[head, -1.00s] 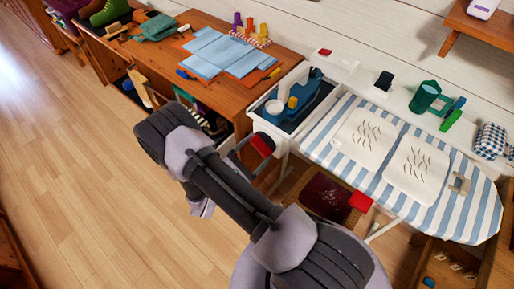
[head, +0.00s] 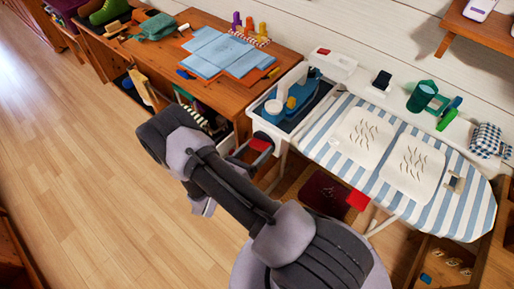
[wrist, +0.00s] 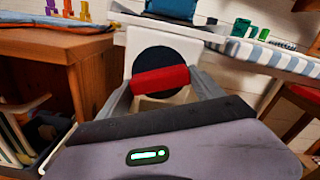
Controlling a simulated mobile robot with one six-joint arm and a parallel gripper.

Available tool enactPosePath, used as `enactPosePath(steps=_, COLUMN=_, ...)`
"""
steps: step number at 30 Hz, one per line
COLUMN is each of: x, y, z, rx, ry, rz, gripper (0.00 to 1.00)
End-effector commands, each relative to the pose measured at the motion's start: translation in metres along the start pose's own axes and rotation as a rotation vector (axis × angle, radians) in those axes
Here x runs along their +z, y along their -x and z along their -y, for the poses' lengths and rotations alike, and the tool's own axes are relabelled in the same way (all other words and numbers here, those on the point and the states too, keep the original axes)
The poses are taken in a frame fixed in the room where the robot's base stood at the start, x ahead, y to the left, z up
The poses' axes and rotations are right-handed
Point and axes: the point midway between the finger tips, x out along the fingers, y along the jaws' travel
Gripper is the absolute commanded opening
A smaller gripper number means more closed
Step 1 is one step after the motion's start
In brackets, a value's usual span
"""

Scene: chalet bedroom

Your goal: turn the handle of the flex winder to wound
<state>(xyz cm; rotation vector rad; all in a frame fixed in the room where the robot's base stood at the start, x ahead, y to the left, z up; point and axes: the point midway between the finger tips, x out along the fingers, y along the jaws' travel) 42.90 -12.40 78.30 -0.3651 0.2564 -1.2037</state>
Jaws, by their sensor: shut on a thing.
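The flex winder shows in the wrist view as a dark round disc (wrist: 158,59) on a white panel at the end of the ironing board. Its red handle (wrist: 160,80) lies level across the lower part of the disc. My gripper (wrist: 160,88) is shut on the red handle, with a grey finger on each side of it. In the head view the red handle (head: 261,145) shows between my fingers (head: 252,152), below the board's left end. My arm and fingers hide part of the winder there. I cannot make out any flex.
The striped ironing board (head: 330,135) stands to the right, with a blue iron (head: 300,92) in its end tray. A wooden desk (head: 205,95) with blue cloth stands to the left. The wooden floor (head: 90,170) at left is clear.

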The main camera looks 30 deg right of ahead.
Motion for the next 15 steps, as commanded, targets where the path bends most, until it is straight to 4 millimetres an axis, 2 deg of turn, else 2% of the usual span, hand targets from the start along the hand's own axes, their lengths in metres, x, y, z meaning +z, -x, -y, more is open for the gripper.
enactPosePath(steps=15, x=0.0002, y=0.0001, z=0.0014, rx=0.001, ry=0.487, rz=0.0, gripper=0.36)
